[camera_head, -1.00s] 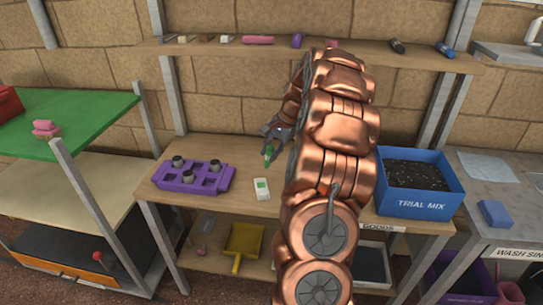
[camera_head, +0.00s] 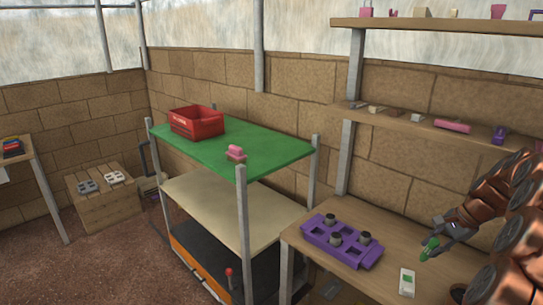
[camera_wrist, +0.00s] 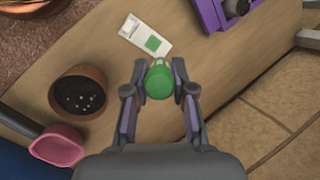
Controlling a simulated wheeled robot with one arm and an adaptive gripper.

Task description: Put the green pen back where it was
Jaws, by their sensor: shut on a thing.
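My gripper (camera_head: 437,238) is shut on the green pen (camera_head: 430,247) above the wooden bench, to the right of the purple tray. In the wrist view the green pen (camera_wrist: 158,78) is seen end-on as a round green shape between the two fingers of my gripper (camera_wrist: 159,88). Most of its length is hidden. A white packet with a green square (camera_head: 407,281) lies on the bench below and in front of the pen; it also shows in the wrist view (camera_wrist: 135,30).
The purple tray (camera_head: 318,238) holds several small dark pots. A brown pot (camera_wrist: 63,82) of soil and a pink scoop (camera_wrist: 58,148) show in the wrist view. A green-topped cart (camera_head: 270,146) carries a red crate (camera_head: 197,128) and a pink object (camera_head: 235,153). Wall shelves hang above the bench.

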